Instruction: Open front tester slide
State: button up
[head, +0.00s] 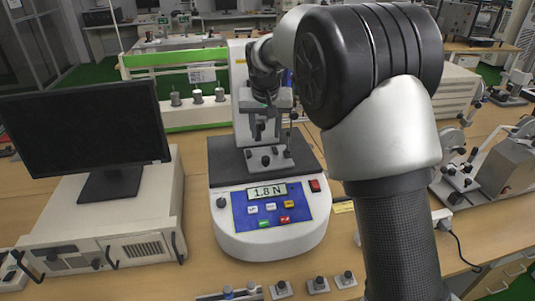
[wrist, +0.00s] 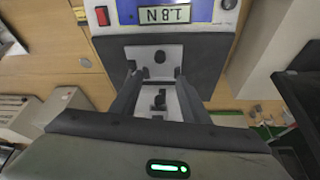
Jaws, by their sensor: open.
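The front tester (head: 268,235) stands in the middle of the table in the head view, with a blue panel and a display reading 1.8 N. Its display also shows upside down at the top of the wrist view (wrist: 165,14). A grey metal fixture (head: 270,161), apparently the tester's slide, sits on the dark deck behind the panel; its plate shows in the wrist view (wrist: 140,53). My gripper (head: 262,128) is above this fixture. In the wrist view my gripper (wrist: 157,78) is open, its two fingers apart with fixture parts between and beyond them. Contact cannot be told.
A black monitor (head: 85,128) on a beige unit (head: 150,215) stands at the left. A metal test device (head: 500,172) stands at the right. Small knobbed parts (head: 318,285) lie along the front edge. A green-and-white rack (head: 180,110) is behind.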

aim_at(265, 158)
jog(key=x, duration=1.4)
jog(key=shift+p, duration=0.35)
grip_shut()
